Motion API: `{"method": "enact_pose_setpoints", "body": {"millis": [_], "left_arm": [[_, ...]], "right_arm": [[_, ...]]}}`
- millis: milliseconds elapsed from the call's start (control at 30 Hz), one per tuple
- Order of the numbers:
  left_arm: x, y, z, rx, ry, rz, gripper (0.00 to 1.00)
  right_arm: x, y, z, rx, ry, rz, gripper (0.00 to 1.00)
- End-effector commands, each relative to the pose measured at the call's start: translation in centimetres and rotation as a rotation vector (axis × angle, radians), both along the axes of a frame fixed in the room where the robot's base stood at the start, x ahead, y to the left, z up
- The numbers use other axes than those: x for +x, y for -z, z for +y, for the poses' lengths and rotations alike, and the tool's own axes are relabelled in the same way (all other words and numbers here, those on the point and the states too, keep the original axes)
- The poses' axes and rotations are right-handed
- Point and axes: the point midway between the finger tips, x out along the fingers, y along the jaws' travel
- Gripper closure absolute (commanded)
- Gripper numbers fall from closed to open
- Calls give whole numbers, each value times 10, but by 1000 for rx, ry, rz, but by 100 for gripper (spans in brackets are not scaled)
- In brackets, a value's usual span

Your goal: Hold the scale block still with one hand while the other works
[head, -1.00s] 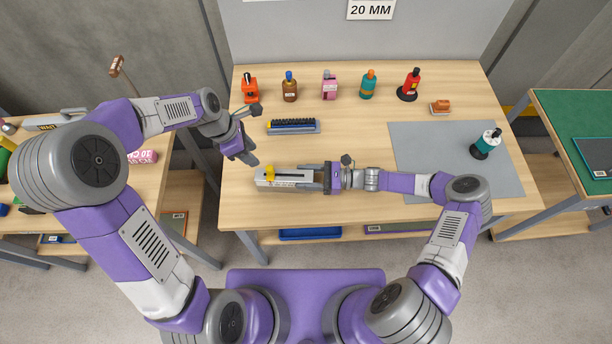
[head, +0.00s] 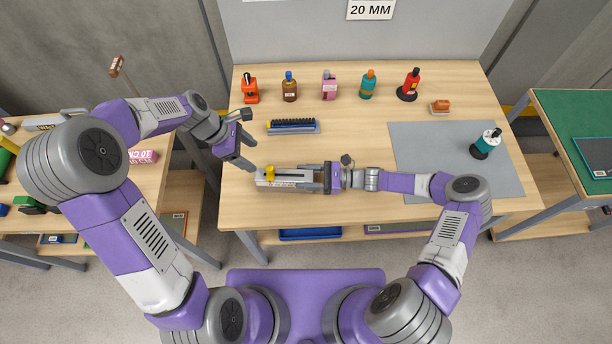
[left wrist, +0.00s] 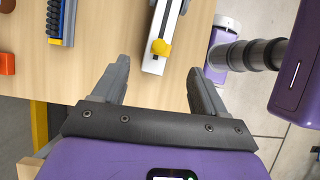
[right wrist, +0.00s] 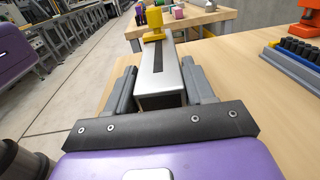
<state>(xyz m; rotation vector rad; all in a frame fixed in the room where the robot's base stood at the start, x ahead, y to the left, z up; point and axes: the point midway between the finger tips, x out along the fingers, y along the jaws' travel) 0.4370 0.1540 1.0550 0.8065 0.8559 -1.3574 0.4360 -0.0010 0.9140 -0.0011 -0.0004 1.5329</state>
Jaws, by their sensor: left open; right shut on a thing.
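The scale block (head: 294,180) is a long pale grey bar with a dark slot along its top, lying near the front edge of the table. A yellow knob (head: 270,173) stands at its left end; it also shows in the left wrist view (left wrist: 161,48). My right gripper (head: 312,179) is shut on the block's right end, its fingers along both sides in the right wrist view (right wrist: 157,88). My left gripper (head: 247,163) is open and empty, up and left of the knob. In the left wrist view the block and knob show beyond and between its fingers (left wrist: 158,78).
A blue and grey rack (head: 293,127) with black pegs lies behind the block. Several bottles and an orange device (head: 250,90) line the back of the table (head: 350,130). A grey mat (head: 430,150) with a teal bottle (head: 486,144) is at right.

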Motion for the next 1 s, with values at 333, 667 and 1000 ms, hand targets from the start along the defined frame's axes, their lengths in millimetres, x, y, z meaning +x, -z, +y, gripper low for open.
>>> {"method": "enact_pose_setpoints", "body": {"millis": [333,667,1000], "left_arm": [[0,33,-18,-6,9,2,28],[2,73,-40,-5,9,-1,28],[3,87,-48,-5,6,-4,28]], "right_arm": [[0,0,0,-1,0,1,84],[0,0,0,-1,0,1,84],[0,0,0,-1,0,1,84]]}}
